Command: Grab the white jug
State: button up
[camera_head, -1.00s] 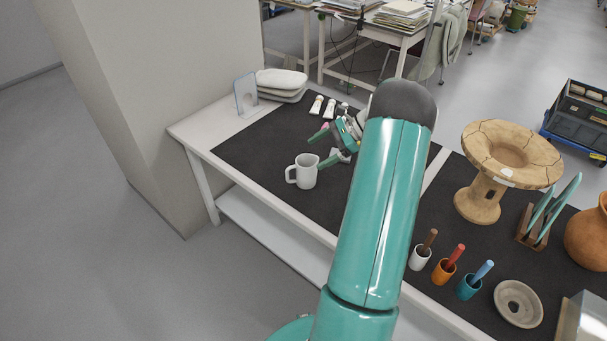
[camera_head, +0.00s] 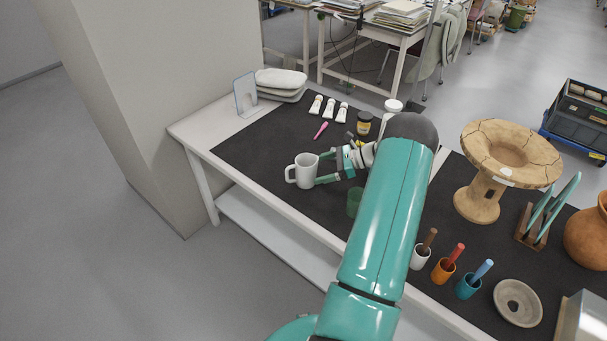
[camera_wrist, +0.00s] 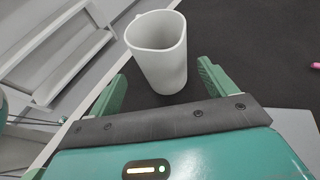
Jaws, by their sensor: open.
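The white jug (camera_head: 306,171) stands upright on the dark mat near the table's left front edge, its handle pointing left in the head view.
White tubes (camera_head: 329,109), a pink tool (camera_head: 321,130) and a dark jar (camera_head: 364,123) lie behind the jug. A green cup (camera_head: 354,201) is partly hidden by my arm. A cracked clay stand (camera_head: 480,200) is at right. Mat left of the jug is clear.

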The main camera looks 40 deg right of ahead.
aim_at(308, 172)
jog(key=x, duration=0.5)
jog(key=shift+w+f, duration=0.1)
jog(key=shift+w, duration=0.1)
jog(key=c, duration=1.2)
